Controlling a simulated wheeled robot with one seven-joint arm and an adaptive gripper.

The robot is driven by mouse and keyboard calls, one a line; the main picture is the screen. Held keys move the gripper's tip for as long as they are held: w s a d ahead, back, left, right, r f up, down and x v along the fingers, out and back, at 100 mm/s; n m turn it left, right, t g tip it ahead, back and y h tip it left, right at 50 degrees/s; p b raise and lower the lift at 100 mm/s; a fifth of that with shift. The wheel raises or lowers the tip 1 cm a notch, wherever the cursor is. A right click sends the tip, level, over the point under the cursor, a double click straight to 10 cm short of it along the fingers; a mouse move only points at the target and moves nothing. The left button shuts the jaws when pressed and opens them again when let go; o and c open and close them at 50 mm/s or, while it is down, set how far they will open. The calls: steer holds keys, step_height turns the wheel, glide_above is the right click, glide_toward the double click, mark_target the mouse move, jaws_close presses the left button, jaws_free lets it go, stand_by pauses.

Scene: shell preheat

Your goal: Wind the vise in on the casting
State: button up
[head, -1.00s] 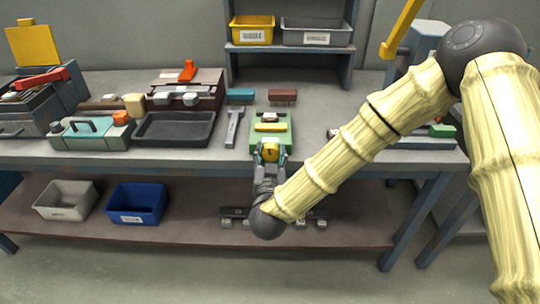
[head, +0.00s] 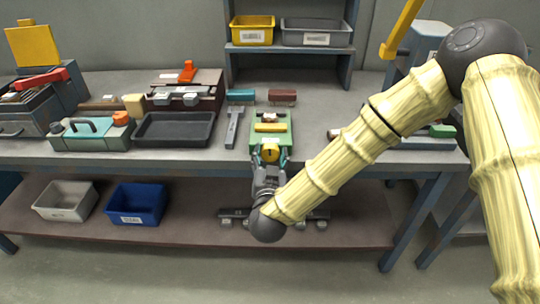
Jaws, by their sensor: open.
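The green vise (head: 285,133) stands on the workbench near its front edge, a little right of the middle of the head view. A yellow bar-shaped piece (head: 269,127) lies across its top, with a small reddish-white piece behind it; I cannot tell which is the casting. A round yellow knob (head: 270,155) is at the vise's front end. My gripper (head: 269,160) is at this knob, its fingers open on either side of it. Whether the fingers touch the knob is too small to tell.
A long grey tool (head: 233,128) lies just left of the vise. A black tray (head: 174,129) is further left. Teal (head: 240,95) and dark red (head: 282,96) blocks stand behind. A lower shelf (head: 365,232) runs below the bench.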

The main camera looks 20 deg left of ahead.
steer(key=v, duration=1.1)
steer(key=shift+s, duration=0.2)
steer(key=shift+d, duration=0.1)
steer(key=shift+o, duration=1.4)
steer(key=shift+r+n+p, duration=0.3)
steer(key=shift+n+p, duration=0.5)
steer(key=shift+p, duration=0.1)
steer(key=w+a+n+p, duration=0.1)
steer(key=w, duration=0.2)
steer(key=w+a+n+p, duration=0.1)
steer(key=w+n, duration=0.1)
steer(key=w, duration=0.2)
steer(key=w+a+n+p, duration=0.1)
steer(key=w+p, duration=0.1)
steer(key=w, duration=0.1)
steer(key=shift+w+a+f, duration=0.1)
steer(key=shift+w+f, duration=0.2)
